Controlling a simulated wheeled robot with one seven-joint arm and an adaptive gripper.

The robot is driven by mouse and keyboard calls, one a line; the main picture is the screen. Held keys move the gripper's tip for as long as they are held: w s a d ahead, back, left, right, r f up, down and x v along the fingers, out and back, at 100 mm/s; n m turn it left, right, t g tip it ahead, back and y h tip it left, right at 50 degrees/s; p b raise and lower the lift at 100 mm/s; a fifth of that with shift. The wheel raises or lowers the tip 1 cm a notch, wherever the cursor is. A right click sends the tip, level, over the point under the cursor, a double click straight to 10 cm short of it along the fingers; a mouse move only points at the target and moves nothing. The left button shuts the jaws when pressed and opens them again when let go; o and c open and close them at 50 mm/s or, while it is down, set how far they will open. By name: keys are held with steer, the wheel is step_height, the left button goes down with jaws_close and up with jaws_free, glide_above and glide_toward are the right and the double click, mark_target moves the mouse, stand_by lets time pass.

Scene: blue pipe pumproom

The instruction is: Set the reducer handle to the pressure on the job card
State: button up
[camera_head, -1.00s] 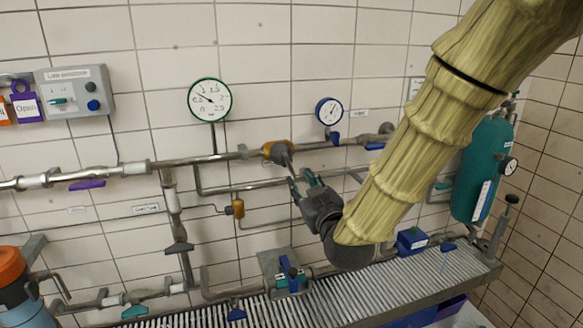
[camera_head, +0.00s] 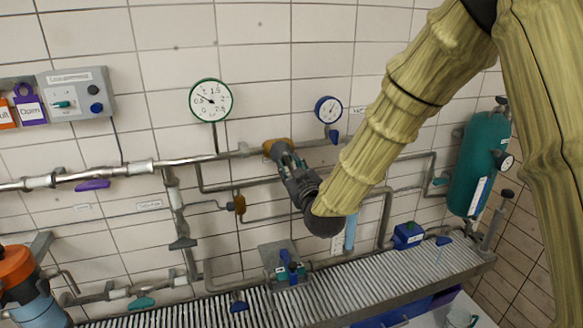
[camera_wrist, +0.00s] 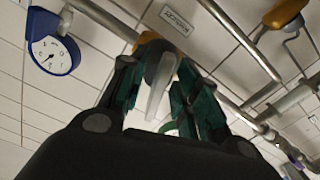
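The reducer (camera_head: 272,146) is a yellow-orange body on the upper pipe, below and right of the green-rimmed gauge (camera_head: 210,100). The gauge needle points left, near 0.5. My gripper (camera_head: 282,156) is at the reducer and covers its handle in the head view. In the wrist view the reducer's orange body (camera_wrist: 150,38) is ahead, and its grey handle (camera_wrist: 158,82) reaches between the two fingers of my gripper (camera_wrist: 156,78). The fingers are apart, one on each side of the handle. Whether either touches it I cannot tell. I cannot make out a job card.
A small blue gauge (camera_head: 328,109) is right of the reducer. A yellow fitting (camera_head: 239,204) on a thin pipe is below left. A grey switch box (camera_head: 75,95) is at the upper left, a teal cylinder (camera_head: 478,165) at the right. A ribbed grating (camera_head: 340,300) runs below.

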jaws_close()
steer(key=shift+f, duration=0.1)
steer(key=shift+f+m+b, duration=0.15)
steer(key=shift+m+b, duration=0.35)
steer(key=shift+b, duration=0.55)
steer(key=shift+m+b, duration=0.7)
steer(key=shift+b, duration=0.5)
steer(key=shift+a+r+m+b, duration=0.1)
steer(key=shift+r+m+b, duration=0.1)
steer(key=shift+m+b, duration=0.3)
